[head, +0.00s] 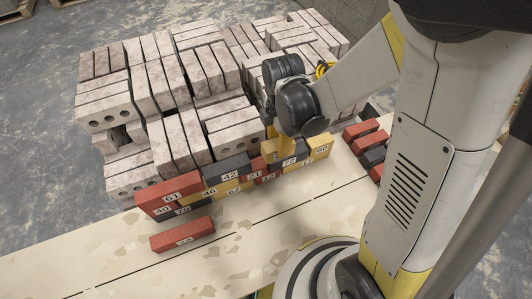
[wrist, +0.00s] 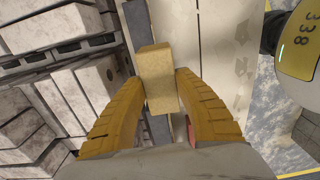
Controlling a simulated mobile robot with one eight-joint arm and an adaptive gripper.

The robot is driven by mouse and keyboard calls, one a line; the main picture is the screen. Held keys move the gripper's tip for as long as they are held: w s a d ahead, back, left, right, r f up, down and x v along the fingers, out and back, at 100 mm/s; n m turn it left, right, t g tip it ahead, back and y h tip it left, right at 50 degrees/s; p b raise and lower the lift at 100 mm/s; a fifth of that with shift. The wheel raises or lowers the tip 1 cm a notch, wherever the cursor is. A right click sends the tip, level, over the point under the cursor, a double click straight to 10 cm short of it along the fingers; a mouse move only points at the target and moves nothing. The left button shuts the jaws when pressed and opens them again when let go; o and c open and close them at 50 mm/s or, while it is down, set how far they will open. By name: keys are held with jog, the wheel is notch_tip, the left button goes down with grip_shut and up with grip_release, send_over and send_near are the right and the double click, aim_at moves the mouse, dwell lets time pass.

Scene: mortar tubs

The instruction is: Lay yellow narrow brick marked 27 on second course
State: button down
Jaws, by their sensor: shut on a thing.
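My gripper (wrist: 158,82) is shut on a yellow brick (wrist: 155,62), with one finger on each side of it. In the head view my gripper (head: 279,132) points down over the brick wall, and the yellow brick (head: 269,151) shows below it, partly hidden. No mark is readable on it. It is at second-course height between the black brick 42 (head: 230,173) and the black brick 72 (head: 289,161). I cannot tell whether it rests on the red bricks below. The yellow brick 60 (head: 321,148) sits at the right end of the wall.
The red brick 61 (head: 169,194) tops the wall's left end. A loose red brick (head: 182,235) lies in front on the pale board (head: 245,222). Several red and black bricks (head: 371,155) stand at right. Stacks of pale bricks (head: 175,85) crowd close behind the wall.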

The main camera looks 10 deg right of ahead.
aim_at(266, 144)
jog(key=w+a+f, duration=0.1)
jog(key=w+a+f+b, duration=0.1)
jog(key=a, duration=0.1)
jog(key=shift+f, duration=0.15)
jog(key=shift+f+b, duration=1)
jog(key=shift+f, duration=0.95)
jog(key=shift+f, duration=0.1)
jog(key=shift+f+b, duration=0.15)
jog(key=shift+b, duration=0.15)
jog(key=c, duration=1)
grip_release()
jog(key=shift+o, duration=0.2)
